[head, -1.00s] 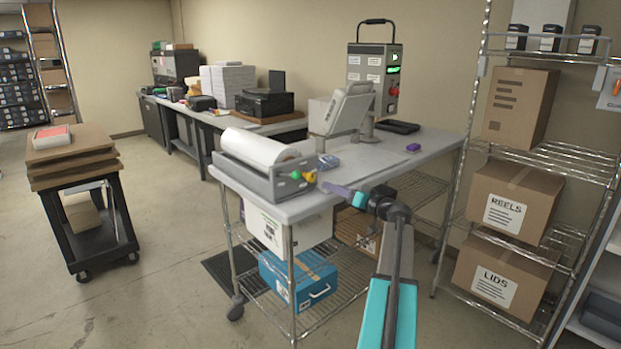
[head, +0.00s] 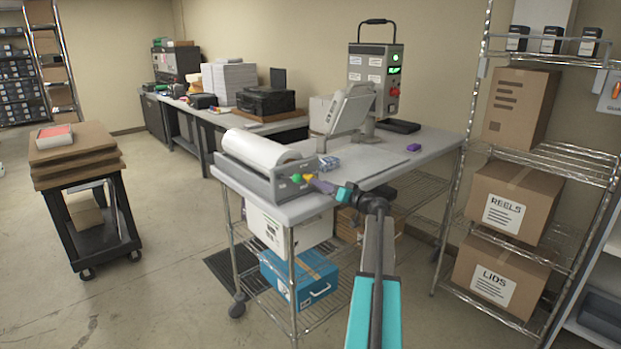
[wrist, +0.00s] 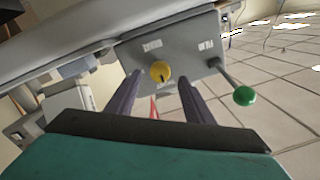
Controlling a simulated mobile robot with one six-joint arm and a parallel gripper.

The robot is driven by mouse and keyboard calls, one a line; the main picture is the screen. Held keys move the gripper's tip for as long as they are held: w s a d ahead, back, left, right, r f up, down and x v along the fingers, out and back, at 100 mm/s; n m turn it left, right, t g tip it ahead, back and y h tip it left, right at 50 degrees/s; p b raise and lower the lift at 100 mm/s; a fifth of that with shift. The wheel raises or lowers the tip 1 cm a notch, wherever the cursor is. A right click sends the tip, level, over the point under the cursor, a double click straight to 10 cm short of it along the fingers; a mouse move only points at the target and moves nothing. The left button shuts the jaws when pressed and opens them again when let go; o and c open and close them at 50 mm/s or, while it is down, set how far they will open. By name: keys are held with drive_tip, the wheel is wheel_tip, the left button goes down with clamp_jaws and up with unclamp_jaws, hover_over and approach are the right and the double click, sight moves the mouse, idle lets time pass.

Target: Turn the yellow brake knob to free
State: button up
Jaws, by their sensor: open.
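The yellow brake knob (wrist: 160,72) sits on the grey end panel (wrist: 183,50) of the roll unit in the wrist view, with a dark mark on its face and a small label above it. My gripper (wrist: 160,80) is open, its two dark fingers on either side of the knob's line of view; I cannot tell whether they touch it. In the head view the gripper (head: 318,184) is at the panel's right end and largely hides the yellow knob. A green ball-ended lever (wrist: 243,95) stands to the right of the knob; it also shows in the head view (head: 296,178).
The white roll (head: 262,150) lies in its holder on the grey table (head: 385,165). A purple block (head: 414,147) and a control box (head: 375,75) are further back. A wire shelf (head: 545,160) with boxes stands to the right.

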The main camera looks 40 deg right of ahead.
sight(309, 178)
drive_tip(key=shift+w+p, duration=1.1)
drive_tip(key=shift+w, duration=2)
drive_tip(key=shift+c, duration=0.5)
